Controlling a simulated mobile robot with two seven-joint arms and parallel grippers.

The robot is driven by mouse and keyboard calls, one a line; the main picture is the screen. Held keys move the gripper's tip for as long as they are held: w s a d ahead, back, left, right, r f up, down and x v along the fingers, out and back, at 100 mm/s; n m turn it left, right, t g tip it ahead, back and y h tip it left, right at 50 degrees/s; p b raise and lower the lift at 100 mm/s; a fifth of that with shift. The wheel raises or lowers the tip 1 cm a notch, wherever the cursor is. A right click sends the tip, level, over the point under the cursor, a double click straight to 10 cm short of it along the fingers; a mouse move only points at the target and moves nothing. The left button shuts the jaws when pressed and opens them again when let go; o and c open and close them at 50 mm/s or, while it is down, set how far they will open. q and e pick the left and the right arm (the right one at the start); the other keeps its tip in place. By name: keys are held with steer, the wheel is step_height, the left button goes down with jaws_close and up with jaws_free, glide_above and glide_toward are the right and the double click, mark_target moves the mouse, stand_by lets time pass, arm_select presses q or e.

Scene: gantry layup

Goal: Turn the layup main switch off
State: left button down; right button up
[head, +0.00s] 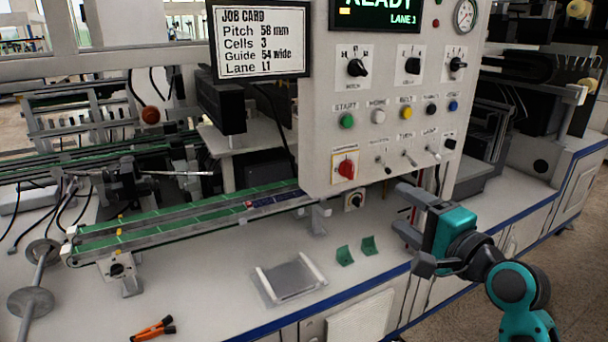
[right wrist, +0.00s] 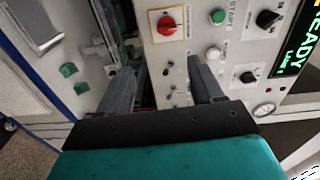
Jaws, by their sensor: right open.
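The main switch (head: 346,168) is a red rotary knob on a yellow plate at the lower left of the white control panel (head: 320,120). It also shows near the top middle of the right wrist view (right wrist: 167,23). My right gripper (head: 404,212) is open and empty, to the right of the switch and lower, in front of the panel's lower right. In the right wrist view its two fingers (right wrist: 162,75) are spread and point toward the panel, with the knob beyond them. Nothing touches the knob. My left gripper is not in view.
Toggle switches (head: 408,158), coloured buttons (head: 347,121) and black selector knobs (head: 357,67) crowd the panel. The display (head: 376,12) reads READY, LANE 1.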

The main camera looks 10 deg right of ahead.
mark_target(353, 173)
steer(key=shift+y, duration=0.3)
steer(key=x, duration=0.9)
steer(key=r+x, duration=0.1)
steer(key=x, duration=0.3)
steer(key=shift+w+a+b, duration=0.2)
steer(key=shift+a+b, duration=0.1)
steer(key=shift+a, duration=0.05)
steer(key=c, duration=1.1)
